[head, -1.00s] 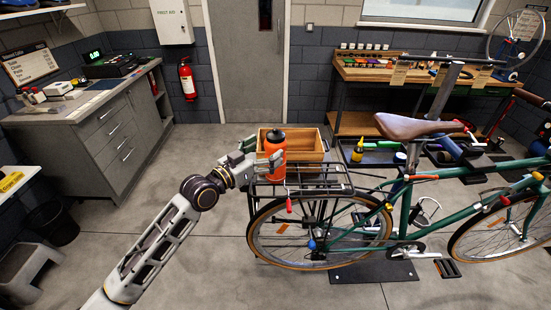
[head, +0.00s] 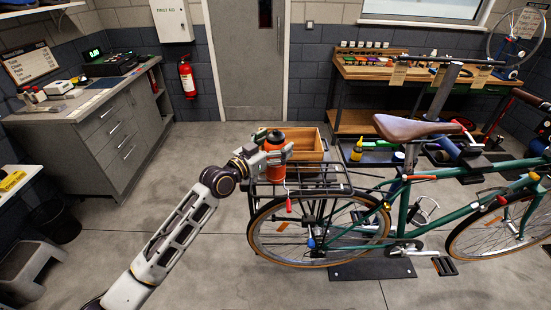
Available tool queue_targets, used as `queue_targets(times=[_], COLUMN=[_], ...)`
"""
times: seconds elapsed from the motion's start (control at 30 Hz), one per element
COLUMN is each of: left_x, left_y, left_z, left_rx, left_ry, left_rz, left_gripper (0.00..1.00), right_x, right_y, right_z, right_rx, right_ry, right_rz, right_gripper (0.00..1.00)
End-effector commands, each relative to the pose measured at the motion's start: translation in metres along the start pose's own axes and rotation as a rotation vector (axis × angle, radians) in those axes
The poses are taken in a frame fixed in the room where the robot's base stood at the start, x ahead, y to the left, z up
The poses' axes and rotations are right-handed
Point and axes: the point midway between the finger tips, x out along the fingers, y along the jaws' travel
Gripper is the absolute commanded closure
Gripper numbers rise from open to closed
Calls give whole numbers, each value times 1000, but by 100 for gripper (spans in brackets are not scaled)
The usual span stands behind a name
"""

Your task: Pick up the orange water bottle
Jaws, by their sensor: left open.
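The orange water bottle (head: 274,145), with a dark cap, stands upright by the bicycle's rear rack, in front of a wooden crate. My left gripper (head: 273,149) is open at the bottle. One finger crosses the front of the bottle and hides part of its body; the other finger is up by its left side near the cap. I cannot tell whether the fingers touch it. My right gripper is not in view.
The wooden crate (head: 307,143) sits just behind the bottle. The black rear rack (head: 315,179) and green bicycle (head: 350,238) spread to the right. A grey cabinet (head: 118,140) stands at the left; the floor between is clear.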

Motion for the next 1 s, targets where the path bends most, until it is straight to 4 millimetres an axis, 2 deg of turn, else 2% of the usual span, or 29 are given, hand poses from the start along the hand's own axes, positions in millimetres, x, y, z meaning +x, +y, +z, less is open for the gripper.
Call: queue_targets(times=[0.3,0.9,0.93,1.0], left_x=[0,0,0,0], left_y=[0,0,0,0], left_z=[0,0,0,-2], left_rx=[0,0,0,0], left_ry=[0,0,0,3], left_rz=[0,0,0,-1], left_gripper=[14,91,95,96], right_x=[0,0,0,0], right_y=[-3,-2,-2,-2], right_z=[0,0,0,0], right_rx=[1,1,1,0], right_ry=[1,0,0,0], right_rz=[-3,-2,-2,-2], right_gripper=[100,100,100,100])
